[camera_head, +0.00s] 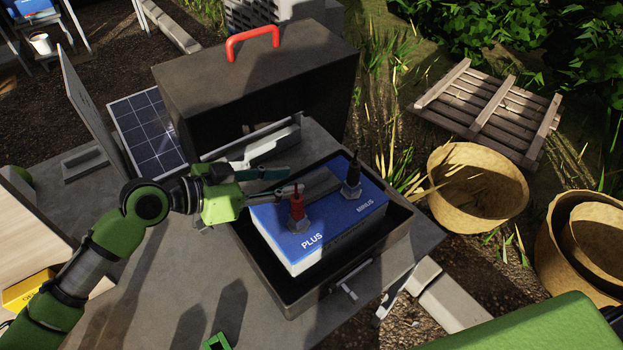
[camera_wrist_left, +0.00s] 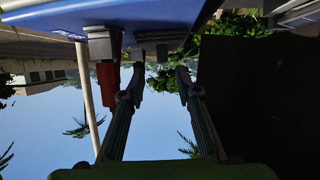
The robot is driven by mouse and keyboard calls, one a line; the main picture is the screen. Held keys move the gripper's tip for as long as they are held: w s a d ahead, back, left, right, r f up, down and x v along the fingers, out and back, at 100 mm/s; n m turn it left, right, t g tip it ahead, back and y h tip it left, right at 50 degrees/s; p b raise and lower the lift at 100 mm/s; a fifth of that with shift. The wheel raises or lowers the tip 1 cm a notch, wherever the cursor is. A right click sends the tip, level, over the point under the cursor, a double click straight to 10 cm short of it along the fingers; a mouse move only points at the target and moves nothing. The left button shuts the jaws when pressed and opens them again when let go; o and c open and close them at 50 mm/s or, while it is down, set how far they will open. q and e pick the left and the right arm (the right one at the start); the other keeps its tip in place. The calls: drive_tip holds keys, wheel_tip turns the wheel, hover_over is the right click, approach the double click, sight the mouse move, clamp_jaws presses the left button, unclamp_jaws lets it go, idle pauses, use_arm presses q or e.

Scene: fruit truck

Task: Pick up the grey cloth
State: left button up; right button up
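I cannot make out a grey cloth for certain. A flat grey patch (camera_head: 322,183) lies on top of the blue battery (camera_head: 345,220), just beyond my left fingertips; I cannot tell whether it is cloth. The battery sits in an open dark metal box (camera_head: 270,287), with a red PLUS terminal (camera_head: 297,207) and a black MINUS terminal (camera_head: 352,176). My left gripper (camera_head: 296,180) is over the battery's far left side. In the left wrist view its fingers (camera_wrist_left: 161,75) are apart with sky between them, and the red terminal (camera_wrist_left: 107,85) is beside the left finger.
The raised box lid (camera_head: 255,85) with a red handle (camera_head: 252,42) stands behind my left gripper. A solar panel (camera_head: 150,125) leans at the left. Woven baskets (camera_head: 475,185) and a wooden pallet (camera_head: 490,105) are off the table at the right. The front tabletop (camera_head: 150,290) is mostly clear.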

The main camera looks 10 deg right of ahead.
sight(307, 178)
use_arm(q)
drive_tip(key=shift+w+d+f, duration=0.1)
drive_tip(key=shift+d, duration=0.1)
drive_tip(key=shift+w+d+p, duration=0.15)
drive_tip(key=shift+d+p, duration=0.1)
drive_tip(key=shift+p, duration=0.1)
drive_tip(key=p+x, duration=0.1)
drive_tip(key=x, duration=0.3)
drive_tip(key=shift+w+d+f+p, duration=0.15)
drive_tip(key=shift+w+f+p, duration=0.1)
drive_tip(key=shift+p, duration=0.15)
drive_tip(key=shift+s, duration=0.1)
use_arm(e)
drive_tip(key=shift+w+d+r, duration=0.15)
drive_tip(key=shift+w+r, duration=0.05)
drive_tip(key=shift+r, duration=0.45)
drive_tip(key=shift+w+d+r, duration=0.1)
drive_tip(key=shift+w+r, duration=0.1)
drive_tip(key=shift+r, duration=0.4)
use_arm(q)
clamp_jaws()
use_arm(e)
drive_tip(key=shift+s, duration=0.1)
